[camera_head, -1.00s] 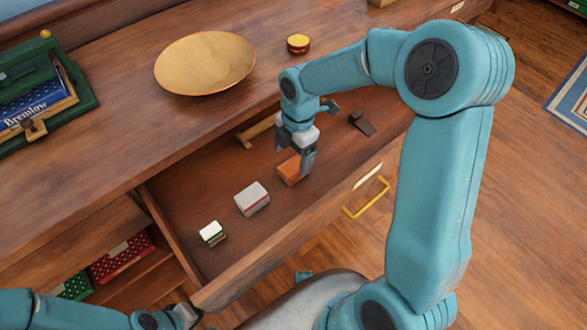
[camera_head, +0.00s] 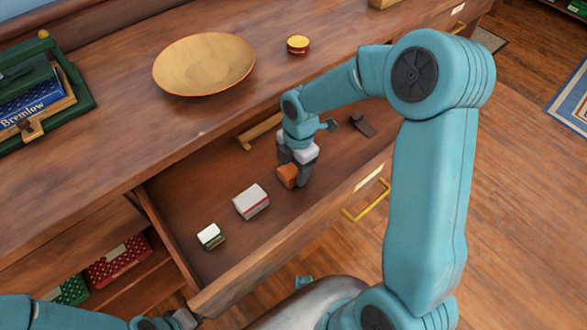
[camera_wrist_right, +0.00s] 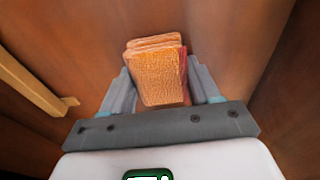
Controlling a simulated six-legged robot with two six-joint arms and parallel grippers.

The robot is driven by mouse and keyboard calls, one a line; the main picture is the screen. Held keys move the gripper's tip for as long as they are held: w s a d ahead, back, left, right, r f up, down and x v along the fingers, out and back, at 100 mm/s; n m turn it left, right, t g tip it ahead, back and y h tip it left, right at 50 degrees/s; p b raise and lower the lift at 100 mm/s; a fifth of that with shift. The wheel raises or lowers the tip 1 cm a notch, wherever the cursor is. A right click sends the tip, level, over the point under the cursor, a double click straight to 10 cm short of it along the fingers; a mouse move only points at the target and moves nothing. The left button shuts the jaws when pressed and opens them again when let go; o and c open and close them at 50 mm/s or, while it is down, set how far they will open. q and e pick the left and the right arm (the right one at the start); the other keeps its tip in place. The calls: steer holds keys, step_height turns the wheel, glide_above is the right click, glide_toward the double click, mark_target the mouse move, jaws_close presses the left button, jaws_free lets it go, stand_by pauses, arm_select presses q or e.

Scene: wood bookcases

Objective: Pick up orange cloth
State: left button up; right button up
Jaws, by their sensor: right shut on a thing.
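The orange cloth (camera_head: 287,176) is a small folded block inside the open drawer (camera_head: 180,218). My right gripper (camera_head: 296,178) reaches down into the drawer and is shut on the cloth. In the right wrist view, the folded orange cloth (camera_wrist_right: 156,78) stands between the two fingers, with a reddish strip along its right side. The fingers partly hide it in the head view. My left gripper (camera_head: 183,320) shows only in part at the bottom left, and its jaws cannot be made out.
A grey-white box (camera_head: 250,201) and a small green-white box (camera_head: 210,236) lie left of the cloth in the drawer. A wooden piece (camera_head: 260,131) and a dark item (camera_head: 362,124) lie behind. A wooden bowl (camera_head: 204,64) and yellow-topped tin (camera_head: 298,45) stand on the top.

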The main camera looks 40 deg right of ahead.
mark_target(293, 168)
steer(key=shift+r, duration=0.15)
step_height(293, 168, up, 20)
steer(key=p, duration=0.4)
steer(key=o, duration=0.3)
steer(key=shift+c, duration=1)
